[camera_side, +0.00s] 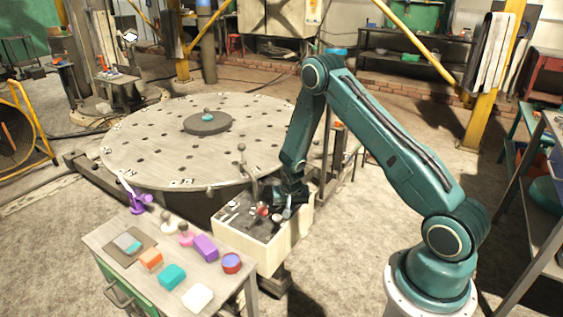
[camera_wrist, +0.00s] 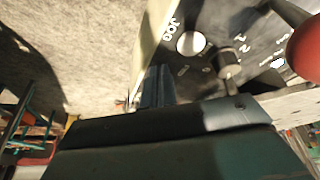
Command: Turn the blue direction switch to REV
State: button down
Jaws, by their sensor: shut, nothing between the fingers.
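The control box (camera_side: 240,240) is cream-sided with a dark top panel. My gripper (camera_side: 289,204) points down at the right part of this panel, with its fingers shut and empty. A small bluish-grey piece (camera_side: 287,213) shows beside the fingertips; I cannot tell whether it is the blue direction switch or a finger. In the wrist view a dark blue upright bar (camera_wrist: 155,88) stands in front of my gripper's dark body, at the panel edge; I cannot tell which part it is. The switch's setting and the REV mark cannot be read.
A red ball knob (camera_side: 262,210) rises from the panel and looms close in the wrist view (camera_wrist: 306,48). A white button (camera_wrist: 190,43) sits by the JOG label, with a grey stub knob (camera_wrist: 229,66) nearby. A round table (camera_side: 150,150) stands behind; a bench (camera_side: 130,245) holds coloured blocks.

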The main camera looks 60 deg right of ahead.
jog(key=shift+w+d+f, duration=0.3)
jog(key=shift+w+d, duration=0.1)
jog(key=shift+d, duration=0.15)
jog(key=shift+w+d+f, duration=0.3)
jog(key=shift+w+d, duration=0.05)
jog(key=shift+d, duration=0.15)
jog(key=shift+w+d, duration=0.55)
jog(key=shift+d, duration=0.2)
